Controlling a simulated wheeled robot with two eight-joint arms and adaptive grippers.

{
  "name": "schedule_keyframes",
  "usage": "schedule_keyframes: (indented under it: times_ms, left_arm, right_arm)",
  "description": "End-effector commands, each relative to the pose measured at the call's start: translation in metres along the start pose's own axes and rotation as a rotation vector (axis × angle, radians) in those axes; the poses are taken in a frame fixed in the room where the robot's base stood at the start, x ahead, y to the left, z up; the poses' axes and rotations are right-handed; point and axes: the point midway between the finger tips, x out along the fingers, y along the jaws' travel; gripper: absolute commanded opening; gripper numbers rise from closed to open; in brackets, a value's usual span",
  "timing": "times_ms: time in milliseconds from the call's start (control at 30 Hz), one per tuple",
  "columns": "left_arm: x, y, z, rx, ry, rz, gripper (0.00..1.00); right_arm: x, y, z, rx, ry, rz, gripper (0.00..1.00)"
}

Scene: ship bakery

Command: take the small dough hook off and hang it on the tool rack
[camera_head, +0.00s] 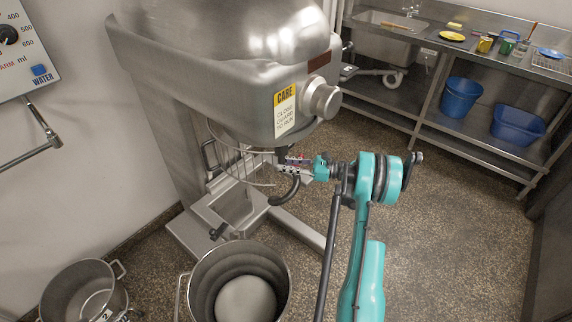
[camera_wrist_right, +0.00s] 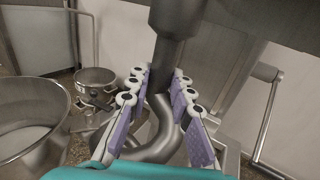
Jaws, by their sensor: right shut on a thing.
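The small dough hook (camera_head: 287,196) is a dark curved metal piece under the mixer head (camera_head: 215,95) in the head view. My right gripper (camera_head: 294,162) comes in from the right and is shut on the hook's upper part. In the right wrist view, the hook (camera_wrist_right: 158,142) runs down between the purple-padded fingers of my right gripper (camera_wrist_right: 160,100) and curls below them. Its top meets the thick grey mixer shaft (camera_wrist_right: 176,20); I cannot tell whether it is still locked there. My left gripper is not in view. I see no tool rack in either view.
A large steel bowl (camera_head: 281,275) stands below the mixer, with a smaller pot (camera_head: 62,292) at lower left. The wire guard (camera_head: 222,139) hangs close to the hook. A steel sink bench (camera_head: 480,57) with blue tubs stands at the back right. The floor between is clear.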

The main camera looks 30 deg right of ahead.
Motion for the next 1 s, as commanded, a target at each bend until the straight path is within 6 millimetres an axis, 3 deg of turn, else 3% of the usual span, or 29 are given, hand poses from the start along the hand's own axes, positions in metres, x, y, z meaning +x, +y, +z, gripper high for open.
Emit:
schedule_keyframes:
  times_ms: [367, 1000]
  left_arm:
    - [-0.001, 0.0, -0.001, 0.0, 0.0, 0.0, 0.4]
    - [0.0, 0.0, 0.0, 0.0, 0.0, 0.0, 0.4]
  right_arm:
    - [-0.003, 0.0, 0.002, 0.0, -0.003, -0.001, 0.0]
    - [-0.038, -0.001, 0.001, 0.0, -0.002, -0.001, 0.0]
